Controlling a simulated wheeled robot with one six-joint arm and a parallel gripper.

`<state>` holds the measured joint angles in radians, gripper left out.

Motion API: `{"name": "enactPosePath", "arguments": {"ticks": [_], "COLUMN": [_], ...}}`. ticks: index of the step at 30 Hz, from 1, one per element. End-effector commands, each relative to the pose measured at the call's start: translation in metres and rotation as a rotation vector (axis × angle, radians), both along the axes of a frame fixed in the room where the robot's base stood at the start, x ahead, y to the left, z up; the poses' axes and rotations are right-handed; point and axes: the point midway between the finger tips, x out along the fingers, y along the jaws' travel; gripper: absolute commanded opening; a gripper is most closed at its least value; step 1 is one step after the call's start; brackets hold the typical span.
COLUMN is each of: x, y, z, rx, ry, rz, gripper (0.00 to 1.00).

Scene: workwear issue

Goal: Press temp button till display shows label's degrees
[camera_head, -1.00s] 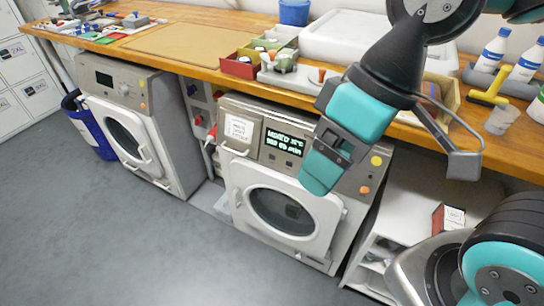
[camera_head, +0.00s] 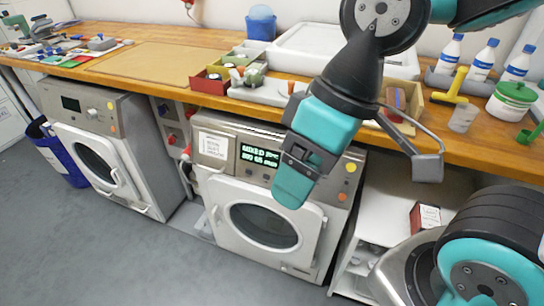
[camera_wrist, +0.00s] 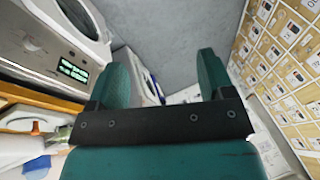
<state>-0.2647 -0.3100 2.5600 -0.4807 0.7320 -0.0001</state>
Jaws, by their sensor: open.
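The right-hand machine (camera_head: 265,215) stands under the counter with its round door shut. Its lit green display (camera_head: 260,156) shows two lines beginning with what looks like "MIXED"; the degrees are too small to read surely. The display also shows in the wrist view (camera_wrist: 72,68). A white label (camera_head: 213,146) sits left of the display, its print unreadable. Small buttons lie below the display; which is temp I cannot tell. My gripper (camera_head: 294,184) hangs in front of the panel's right part, hiding some of it. In the wrist view my gripper (camera_wrist: 163,78) is open and empty.
A second machine (camera_head: 105,160) with a dark display stands left, beside a blue bin (camera_head: 62,155). The wooden counter (camera_head: 150,85) above carries trays, bottles and a green-lidded tub (camera_head: 510,100). A white shelf (camera_head: 385,215) stands right. The grey floor in front is clear.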

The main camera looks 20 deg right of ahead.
Motion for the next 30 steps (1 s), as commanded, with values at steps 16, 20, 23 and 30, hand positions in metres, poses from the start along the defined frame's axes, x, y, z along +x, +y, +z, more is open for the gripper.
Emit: {"name": "enactPosePath", "arguments": {"ticks": [16, 20, 23, 30], "x": [0.0, 0.0, 0.0, 0.0], "y": [0.0, 0.0, 0.0, 0.0], "z": [0.0, 0.0, 0.0, 0.0], "rx": [0.0, 0.0, 0.0, 0.0], "ry": [0.0, 0.0, 0.0, 0.0], "rz": [0.0, 0.0, 0.0, 0.0], "gripper": [0.06, 0.0, 0.0, 0.0]}}
